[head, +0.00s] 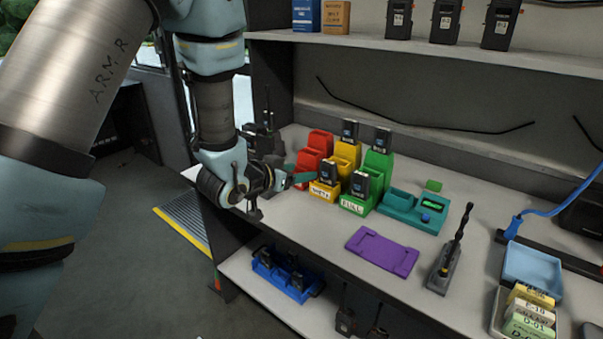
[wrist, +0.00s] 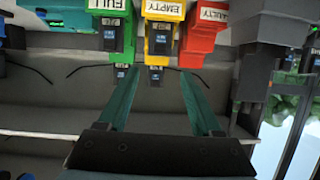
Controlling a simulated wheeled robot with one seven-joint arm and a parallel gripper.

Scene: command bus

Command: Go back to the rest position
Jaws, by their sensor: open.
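My gripper (head: 303,178) is at the left part of the counter, by the front of the coloured racks. In the wrist view, which looks upside down, its two teal fingers (wrist: 160,73) are spread apart with nothing between them. The yellow rack (head: 324,190), labelled EMPTY, holds two dark devices. The green rack (head: 378,161), labelled FULL, also holds two. The red rack (head: 320,139) shows no device; its FAULTY label (wrist: 212,13) is seen in the wrist view. My wrist and fingers hide part of the red rack's lower front.
A blue bin (head: 287,280) sits on the lower shelf. Radios (head: 446,20) stand on the upper shelf.

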